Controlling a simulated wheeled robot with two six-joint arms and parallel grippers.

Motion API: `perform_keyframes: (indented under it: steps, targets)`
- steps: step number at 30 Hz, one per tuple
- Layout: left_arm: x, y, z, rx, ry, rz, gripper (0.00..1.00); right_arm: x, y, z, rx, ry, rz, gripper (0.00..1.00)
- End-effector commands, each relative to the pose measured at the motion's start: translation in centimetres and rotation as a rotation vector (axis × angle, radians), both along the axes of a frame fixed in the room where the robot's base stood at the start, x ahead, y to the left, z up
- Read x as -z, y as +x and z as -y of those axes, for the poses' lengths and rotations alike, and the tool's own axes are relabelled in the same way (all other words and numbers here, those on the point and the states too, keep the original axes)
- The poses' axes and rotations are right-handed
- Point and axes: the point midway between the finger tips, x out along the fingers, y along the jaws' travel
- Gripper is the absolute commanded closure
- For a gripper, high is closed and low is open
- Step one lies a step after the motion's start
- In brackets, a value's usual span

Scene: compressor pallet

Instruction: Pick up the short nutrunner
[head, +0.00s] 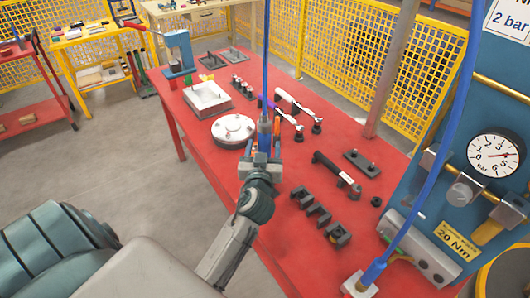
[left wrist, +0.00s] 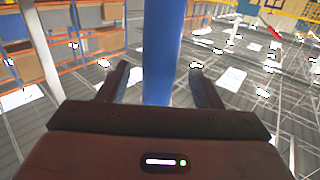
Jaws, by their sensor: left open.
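A dark, slim tool (head: 265,128) hangs upright from a blue hose over the red table; I take it to be the short nutrunner. My left gripper (head: 264,152) is at its lower end, pointing away from me. In the left wrist view a blue upright cylinder (left wrist: 159,50) stands between the open fingers of the left gripper (left wrist: 160,90), with gaps seen on both sides. Whether a finger touches it I cannot tell. The tool's lower end is hidden by the gripper. My right gripper is not in view.
The red table (head: 215,165) holds a round flange (head: 233,130), a white tray-like block (head: 207,98), wrenches (head: 300,104), a black-handled tool (head: 335,170) and black blocks (head: 310,203). A blue panel with a gauge (head: 493,155) stands at right, with another blue hose (head: 425,200) before it.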

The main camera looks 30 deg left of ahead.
Motion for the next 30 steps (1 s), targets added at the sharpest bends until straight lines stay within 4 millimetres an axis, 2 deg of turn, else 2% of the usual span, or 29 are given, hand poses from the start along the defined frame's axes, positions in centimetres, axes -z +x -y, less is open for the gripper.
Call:
perform_keyframes:
  steps: [7,12,20,27,29,30]
  targets:
    - [-0.9,2.6,-1.5,0.0,0.003,-0.002,0.41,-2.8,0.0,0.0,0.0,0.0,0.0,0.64]
    - [-0.5,4.2,-2.3,0.0,0.003,-0.001,0.41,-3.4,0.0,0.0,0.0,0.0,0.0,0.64]
    - [-0.3,4.4,-2.4,0.001,0.001,0.0,0.41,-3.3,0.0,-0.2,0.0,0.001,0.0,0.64]
    - [-0.3,4.4,-2.4,0.001,0.001,0.0,0.86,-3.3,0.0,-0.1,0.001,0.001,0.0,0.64]
    - [-0.3,4.4,-2.4,0.001,0.001,0.0,0.98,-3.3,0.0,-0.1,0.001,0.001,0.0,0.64]
    - [-0.3,4.4,-2.4,0.001,0.001,0.0,1.0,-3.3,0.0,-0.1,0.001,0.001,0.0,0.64]
